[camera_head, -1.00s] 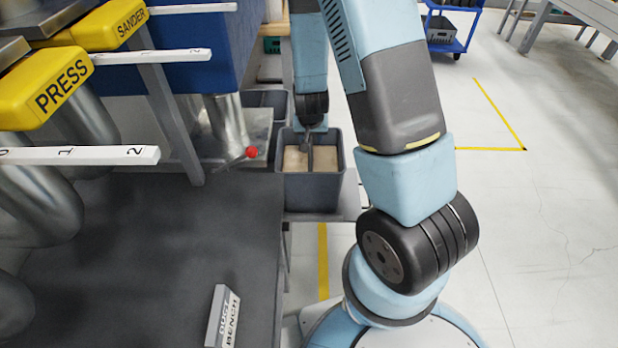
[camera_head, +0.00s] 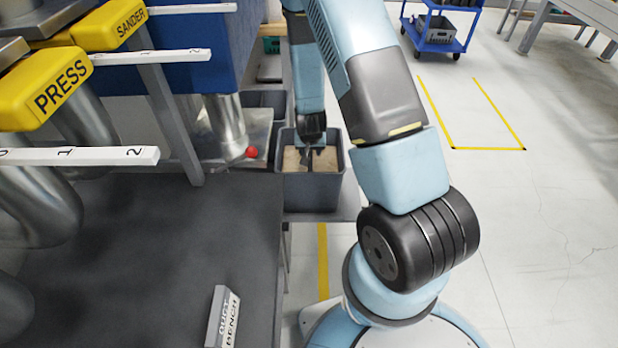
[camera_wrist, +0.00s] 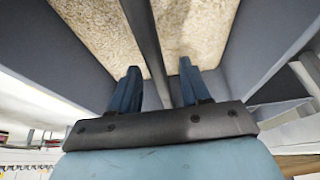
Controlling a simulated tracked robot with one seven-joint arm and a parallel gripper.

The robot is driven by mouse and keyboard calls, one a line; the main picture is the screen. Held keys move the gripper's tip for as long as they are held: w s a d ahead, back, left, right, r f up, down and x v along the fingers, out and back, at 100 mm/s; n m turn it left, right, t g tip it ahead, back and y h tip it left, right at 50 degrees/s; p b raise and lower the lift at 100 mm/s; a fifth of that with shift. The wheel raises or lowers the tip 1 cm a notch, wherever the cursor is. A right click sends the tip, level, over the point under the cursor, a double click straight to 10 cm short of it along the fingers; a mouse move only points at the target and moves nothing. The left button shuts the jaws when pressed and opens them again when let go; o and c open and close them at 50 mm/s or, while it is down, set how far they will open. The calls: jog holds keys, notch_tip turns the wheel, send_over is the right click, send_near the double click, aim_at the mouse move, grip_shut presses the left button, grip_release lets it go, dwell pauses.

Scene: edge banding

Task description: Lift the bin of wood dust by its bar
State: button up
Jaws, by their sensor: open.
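The grey bin (camera_head: 312,192) stands on a low shelf in the head view, with pale wood dust (camera_head: 327,160) inside. My gripper (camera_head: 308,152) points down at the top of the bin, and hides part of the bar there. In the wrist view the dark bar (camera_wrist: 147,40) crosses over the dust (camera_wrist: 195,28). My two blue fingers, seen with the gripper (camera_wrist: 160,84), are open and apart, one on each side of the bar. I cannot tell whether either finger touches it.
A second grey bin (camera_head: 265,98) stands just behind. A red ball knob (camera_head: 252,152) is left of the bin, near a metal duct (camera_head: 228,125). The dark bench (camera_head: 150,250) fills the left front. Open floor (camera_head: 540,220) lies at the right, with a blue cart (camera_head: 436,35) beyond.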

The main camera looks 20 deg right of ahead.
jog(key=shift+x, duration=1.55)
jog(key=shift+f, duration=0.25)
grip_shut()
dwell(0.9)
